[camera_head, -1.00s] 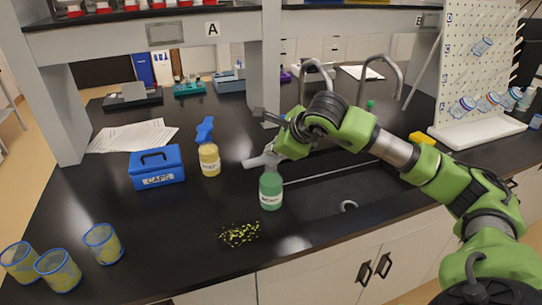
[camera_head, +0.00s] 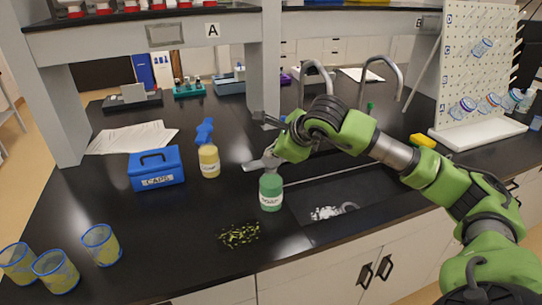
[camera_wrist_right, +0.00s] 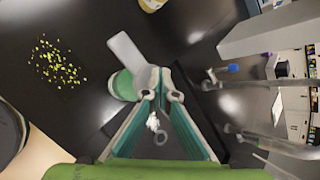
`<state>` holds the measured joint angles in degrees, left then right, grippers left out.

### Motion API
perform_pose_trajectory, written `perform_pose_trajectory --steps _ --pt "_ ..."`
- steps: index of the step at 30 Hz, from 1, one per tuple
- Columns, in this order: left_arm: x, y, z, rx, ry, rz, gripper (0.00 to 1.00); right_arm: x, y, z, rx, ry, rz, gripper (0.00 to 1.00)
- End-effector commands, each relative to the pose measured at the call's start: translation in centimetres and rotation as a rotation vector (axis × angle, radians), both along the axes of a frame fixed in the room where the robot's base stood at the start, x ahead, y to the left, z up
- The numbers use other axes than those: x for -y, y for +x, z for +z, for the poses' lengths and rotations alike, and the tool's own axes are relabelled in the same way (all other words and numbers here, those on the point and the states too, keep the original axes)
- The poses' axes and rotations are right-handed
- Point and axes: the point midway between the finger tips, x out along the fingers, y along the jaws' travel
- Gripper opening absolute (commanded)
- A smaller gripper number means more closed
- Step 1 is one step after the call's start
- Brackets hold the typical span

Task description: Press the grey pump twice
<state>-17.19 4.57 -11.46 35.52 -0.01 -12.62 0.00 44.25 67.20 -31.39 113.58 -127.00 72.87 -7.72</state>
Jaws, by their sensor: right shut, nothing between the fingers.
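The grey pump (camera_head: 262,163) sits on top of a bottle of green liquid (camera_head: 271,192) with a white label, upright on the counter left of the sink. In the right wrist view, the flat grey pump head (camera_wrist_right: 127,52) and the green bottle (camera_wrist_right: 124,86) are beside the fingertips. My right gripper (camera_head: 281,152) is right at the pump's top, pointing down, shut and empty; in the right wrist view its fingers (camera_wrist_right: 163,83) meet at the tips. Its arm hides part of the pump, so I cannot tell exactly where they touch. My left gripper is not in view.
White foam or pieces (camera_head: 327,213) lie in the dark sink (camera_head: 375,203). A yellow bottle with a blue sprayer (camera_head: 209,161) and a blue box (camera_head: 157,168) stand left. Yellow-green bits (camera_head: 240,235) lie in front. Several blue-rimmed beakers (camera_head: 56,271) are front left. Taps (camera_head: 382,78) stand behind.

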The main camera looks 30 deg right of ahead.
Motion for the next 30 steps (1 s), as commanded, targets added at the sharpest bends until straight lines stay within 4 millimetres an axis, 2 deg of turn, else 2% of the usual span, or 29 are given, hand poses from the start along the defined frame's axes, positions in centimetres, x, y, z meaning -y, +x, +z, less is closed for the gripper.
perform_pose_trajectory --steps 5,18,30 --pt "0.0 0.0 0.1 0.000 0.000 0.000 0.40 0.0 -0.1 -0.2 -0.008 0.000 0.000 0.00" --pt "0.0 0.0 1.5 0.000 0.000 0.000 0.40 0.0 0.0 2.3 -0.005 0.000 -0.001 0.00" --pt "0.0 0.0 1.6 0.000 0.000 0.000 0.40 0.0 0.0 2.7 -0.001 0.000 0.000 0.00"
